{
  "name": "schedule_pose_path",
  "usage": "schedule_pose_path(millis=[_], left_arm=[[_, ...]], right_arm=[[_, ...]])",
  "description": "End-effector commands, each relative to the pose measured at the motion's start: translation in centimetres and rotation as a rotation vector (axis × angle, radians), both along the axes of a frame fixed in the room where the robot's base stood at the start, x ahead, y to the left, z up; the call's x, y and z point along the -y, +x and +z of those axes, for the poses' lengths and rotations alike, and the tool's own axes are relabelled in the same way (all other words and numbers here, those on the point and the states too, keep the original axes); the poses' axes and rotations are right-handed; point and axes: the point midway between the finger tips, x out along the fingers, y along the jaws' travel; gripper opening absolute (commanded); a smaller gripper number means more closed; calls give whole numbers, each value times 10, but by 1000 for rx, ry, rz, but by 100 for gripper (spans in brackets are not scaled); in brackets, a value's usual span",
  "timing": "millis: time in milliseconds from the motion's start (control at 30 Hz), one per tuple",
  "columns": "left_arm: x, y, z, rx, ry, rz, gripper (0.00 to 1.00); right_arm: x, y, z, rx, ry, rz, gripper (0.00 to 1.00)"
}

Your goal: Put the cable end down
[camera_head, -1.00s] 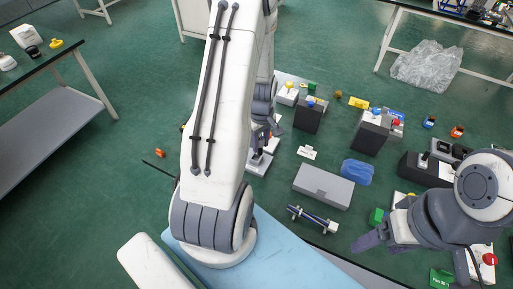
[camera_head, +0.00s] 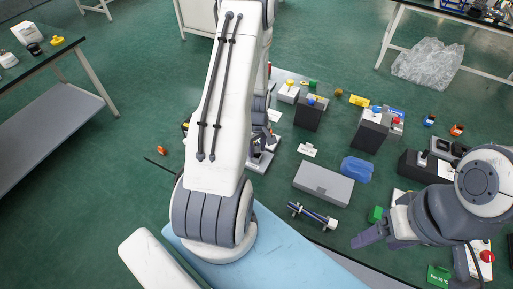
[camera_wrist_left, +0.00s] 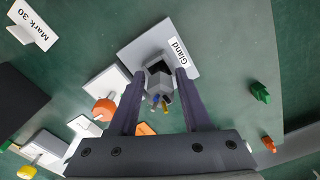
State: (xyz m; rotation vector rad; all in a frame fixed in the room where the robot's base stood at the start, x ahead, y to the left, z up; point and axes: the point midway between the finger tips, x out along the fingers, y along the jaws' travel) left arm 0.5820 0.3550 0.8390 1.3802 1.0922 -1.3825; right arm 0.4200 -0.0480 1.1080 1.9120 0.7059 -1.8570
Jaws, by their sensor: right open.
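In the left wrist view a grey block labelled Gland (camera_wrist_left: 190,58) stands on the floor-green surface. A grey fitting with short blue and yellow wire ends (camera_wrist_left: 158,100) sits at it, between the fingers of my left gripper (camera_wrist_left: 159,76). Those fingers are apart, with a gap visible on each side of the fitting. In the head view my left arm hides most of this gripper and the cable end.
A Mark 30 card (camera_wrist_left: 36,28) and an orange-capped block (camera_wrist_left: 105,108) lie near my left gripper. A grey box (camera_head: 323,184), a blue container (camera_head: 356,170) and a roller stand (camera_head: 313,216) lie between the arms. Dark boxes stand further back.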

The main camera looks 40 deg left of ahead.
Motion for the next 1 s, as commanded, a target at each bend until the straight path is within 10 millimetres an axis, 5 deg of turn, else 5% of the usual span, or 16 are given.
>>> schedule_pose_path(millis=[467, 1000], left_arm=[[0, 1, 8, 2, 1, 0, 68], [0, 1, 104, 5, 2, 0, 68]], right_arm=[[0, 0, 2, 0, 0, 0, 72], [0, 0, -11, 0, 0, 0, 72]])
